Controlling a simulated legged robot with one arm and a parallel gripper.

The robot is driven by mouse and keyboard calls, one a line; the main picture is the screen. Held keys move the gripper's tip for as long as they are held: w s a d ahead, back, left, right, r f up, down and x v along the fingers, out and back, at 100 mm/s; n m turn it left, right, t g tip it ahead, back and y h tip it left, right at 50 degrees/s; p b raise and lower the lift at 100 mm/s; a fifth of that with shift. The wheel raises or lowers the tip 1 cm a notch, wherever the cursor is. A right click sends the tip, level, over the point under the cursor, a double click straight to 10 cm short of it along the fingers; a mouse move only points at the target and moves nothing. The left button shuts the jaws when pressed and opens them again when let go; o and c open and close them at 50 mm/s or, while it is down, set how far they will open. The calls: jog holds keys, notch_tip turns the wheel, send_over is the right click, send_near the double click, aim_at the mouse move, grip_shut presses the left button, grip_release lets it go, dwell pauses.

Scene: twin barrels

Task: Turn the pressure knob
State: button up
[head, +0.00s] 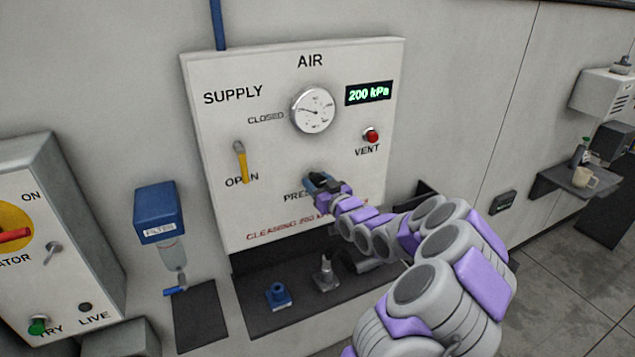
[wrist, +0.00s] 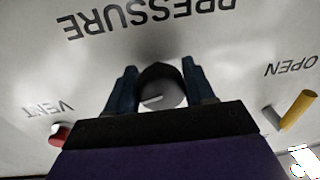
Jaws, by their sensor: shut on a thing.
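The pressure knob (wrist: 160,88) is a dark round knob with a grey face and a pale pointer line. The round dial gauge (head: 313,110) is above. The green display (head: 368,93) reads 200 kPa.
A yellow supply lever (head: 240,161) points down toward OPEN at left. A red vent button (head: 371,135) is at right. A blue filter (head: 160,212) hangs left of the panel. A dark shelf (head: 300,315) below holds a blue fitting (head: 278,295) and a grey fitting (head: 325,274).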

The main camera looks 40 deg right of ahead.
jog(key=o, duration=1)
jog(key=shift+d, duration=0.1)
jog(key=shift+c, duration=0.2)
jog(key=shift+s, duration=0.1)
jog(key=s+a, duration=0.2)
jog(key=s, duration=1.5)
jog(key=shift+a+f, duration=0.25)
